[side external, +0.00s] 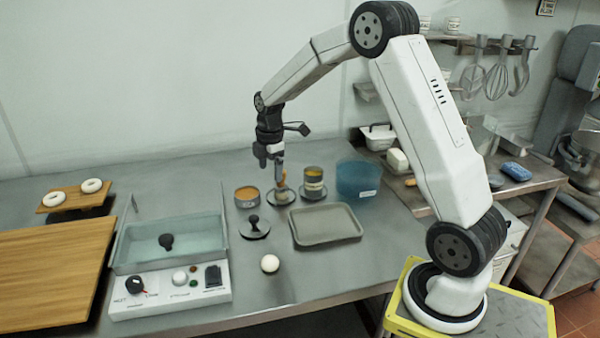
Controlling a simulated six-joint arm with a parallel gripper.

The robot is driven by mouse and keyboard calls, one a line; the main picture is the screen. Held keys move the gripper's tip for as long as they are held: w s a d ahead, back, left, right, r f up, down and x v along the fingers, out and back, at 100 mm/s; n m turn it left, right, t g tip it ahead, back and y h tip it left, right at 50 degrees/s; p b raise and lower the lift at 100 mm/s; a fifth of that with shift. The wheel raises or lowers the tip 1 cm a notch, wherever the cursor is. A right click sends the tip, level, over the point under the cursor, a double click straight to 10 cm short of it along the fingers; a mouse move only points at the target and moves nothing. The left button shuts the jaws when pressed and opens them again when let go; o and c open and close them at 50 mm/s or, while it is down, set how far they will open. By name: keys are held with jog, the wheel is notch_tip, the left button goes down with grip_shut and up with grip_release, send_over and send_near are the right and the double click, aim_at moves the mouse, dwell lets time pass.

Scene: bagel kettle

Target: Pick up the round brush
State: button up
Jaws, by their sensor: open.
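A small upright tan item, which looks like the round brush (283,181), stands on a dark round dish (281,199) near the middle of the steel table. My gripper (272,164) points down just above it, with its jaws open. The fingertips are close to the item's top and partly cover it. I cannot tell from this view whether the item is between the fingers or touching them.
Close by are an orange-filled tin (247,197), a labelled jar (313,181), a blue tub (357,179), a knobbed lid (254,232) and a grey tray (325,226). A white ball (269,263) lies in front. The kettle (170,246) stands left.

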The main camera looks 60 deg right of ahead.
aim_at(281, 183)
jog(key=d+n, duration=0.1)
jog(key=d, duration=0.1)
jog(key=w+d+n, duration=0.1)
jog(key=d+n, duration=0.1)
jog(key=d, duration=0.1)
jog(key=w+d+n, duration=0.1)
jog(key=d, duration=0.1)
jog(key=shift+w+d+f+n+g, duration=0.2)
jog(key=shift+d+f+n+g, duration=0.1)
jog(key=shift+d, duration=0.1)
jog(key=shift+f, duration=1.25)
jog(key=shift+f, duration=0.1)
jog(key=shift+f, duration=2.5)
jog(key=shift+c, duration=0.2)
grip_shut()
jog(key=shift+r, duration=0.15)
